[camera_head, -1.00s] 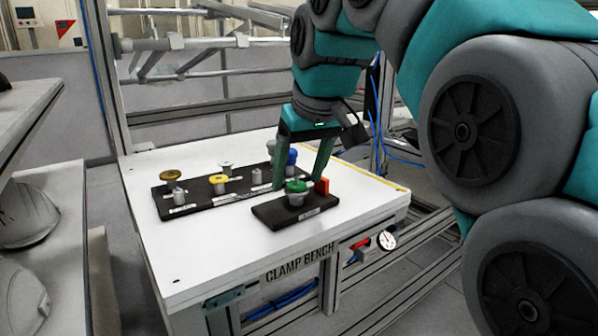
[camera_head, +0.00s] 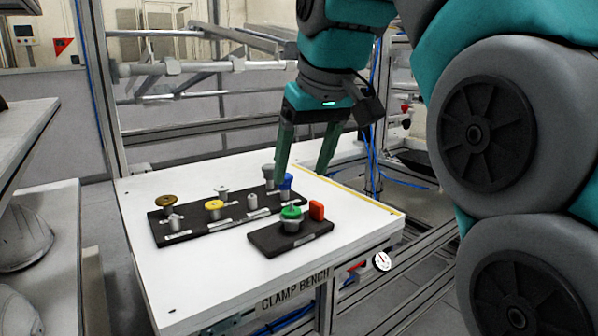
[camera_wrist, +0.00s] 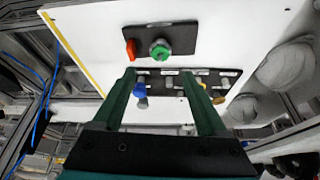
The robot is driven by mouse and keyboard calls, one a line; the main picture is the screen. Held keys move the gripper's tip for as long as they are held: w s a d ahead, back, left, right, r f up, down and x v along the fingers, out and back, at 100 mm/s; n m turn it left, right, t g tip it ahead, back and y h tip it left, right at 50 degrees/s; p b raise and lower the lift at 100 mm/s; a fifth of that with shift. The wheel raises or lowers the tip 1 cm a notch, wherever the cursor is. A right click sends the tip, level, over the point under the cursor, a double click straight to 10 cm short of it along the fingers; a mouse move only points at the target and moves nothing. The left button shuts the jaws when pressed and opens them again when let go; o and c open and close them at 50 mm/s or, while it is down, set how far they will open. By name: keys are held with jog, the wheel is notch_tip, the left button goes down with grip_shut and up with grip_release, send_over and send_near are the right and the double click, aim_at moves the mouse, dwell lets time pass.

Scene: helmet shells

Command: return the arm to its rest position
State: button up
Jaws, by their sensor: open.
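My gripper (camera_head: 301,178) is open and empty above the white clamp bench (camera_head: 190,277). Its green fingers hang over the back part of the bench, apart from the parts below. In the wrist view my gripper (camera_wrist: 165,82) shows both fingers spread with nothing between the tips. A black plate (camera_head: 262,241) carries a green-topped part (camera_head: 291,213) and a red block (camera_head: 317,210). The green-topped part (camera_wrist: 160,49) and red block (camera_wrist: 130,49) also show in the wrist view.
A longer black plate (camera_head: 200,232) holds a yellow knob (camera_head: 214,205), a brown knob (camera_head: 166,201), a blue part (camera_head: 286,182) and several grey pieces. Metal frame rails (camera_head: 230,95) stand behind the bench. Shelves with shells (camera_head: 22,235) are at the left. A gauge (camera_head: 382,261) hangs on the bench front.

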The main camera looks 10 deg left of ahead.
dwell(0.3)
jog(key=s+d+f+m+g+h, duration=0.1)
jog(key=s+d+f+m, duration=0.15)
jog(key=d+f, duration=0.6)
jog(key=s+d+f+m+g+h, duration=0.1)
jog(key=s+d+f+m, duration=0.15)
jog(key=d+f, duration=0.6)
jog(key=s+d+f+m+g, duration=0.1)
jog(key=s+d+f, duration=0.2)
jog(key=s+f, duration=0.3)
jog(key=s+d+f+m+g, duration=0.1)
jog(key=s+d+f, duration=0.2)
jog(key=s+f, duration=0.3)
jog(key=s+d+f+m+g+h, duration=0.1)
jog(key=s+d+f, duration=0.2)
jog(key=s+f, duration=0.3)
jog(key=shift+s+f, duration=0.25)
jog(key=shift+s, duration=0.35)
